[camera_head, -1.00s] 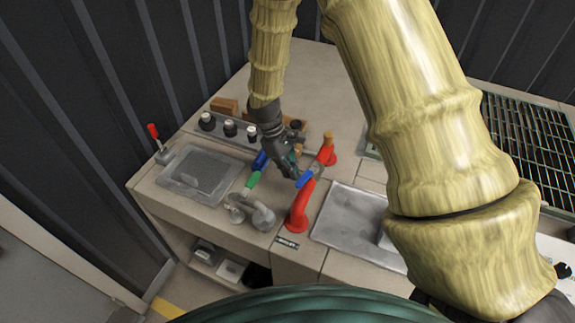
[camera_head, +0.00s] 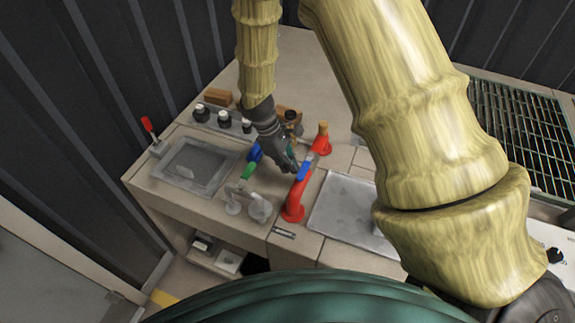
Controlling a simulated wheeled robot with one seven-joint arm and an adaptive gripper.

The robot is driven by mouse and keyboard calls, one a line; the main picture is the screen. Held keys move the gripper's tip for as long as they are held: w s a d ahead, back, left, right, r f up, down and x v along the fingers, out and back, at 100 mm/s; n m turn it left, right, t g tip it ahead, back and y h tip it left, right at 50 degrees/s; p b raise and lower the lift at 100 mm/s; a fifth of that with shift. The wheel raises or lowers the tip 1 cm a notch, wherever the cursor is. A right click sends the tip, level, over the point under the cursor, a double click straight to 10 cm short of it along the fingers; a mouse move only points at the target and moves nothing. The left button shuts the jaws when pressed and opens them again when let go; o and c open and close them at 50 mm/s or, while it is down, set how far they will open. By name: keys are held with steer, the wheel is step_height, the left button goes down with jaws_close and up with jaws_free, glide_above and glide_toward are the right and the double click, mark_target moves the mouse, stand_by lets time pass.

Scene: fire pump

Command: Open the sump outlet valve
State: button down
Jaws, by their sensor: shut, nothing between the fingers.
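I cannot read which valve is labelled as the sump outlet. A red pipe (camera_head: 292,208) rises from the bench and carries a blue lever handle (camera_head: 304,171), which lies roughly along the pipe. My gripper (camera_head: 291,168) is shut and empty, just left of this blue handle; I cannot tell whether it touches it. A grey pipe (camera_head: 259,208) with a green handle (camera_head: 249,170) stands to the left. Another blue handle (camera_head: 255,152) sits behind the green one, partly hidden by my gripper. A red-tipped lever (camera_head: 148,125) stands at the left edge.
Black knobs with white faces (camera_head: 224,118) line the back left. A covered basin (camera_head: 193,166) lies at left, and a grey metal tray (camera_head: 343,207) at right of the red pipe. Wooden blocks (camera_head: 218,97) lie behind. A green grating (camera_head: 510,115) is far right.

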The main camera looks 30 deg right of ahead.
steer(key=shift+w, duration=0.1)
steer(key=w+a+r+b, duration=0.2)
steer(key=w+a+r, duration=0.3)
steer(key=r, duration=0.4)
steer(key=shift+w+r, duration=0.15)
steer(key=shift+w, duration=0.15)
steer(key=shift+r, duration=0.1)
stand_by(0.6)
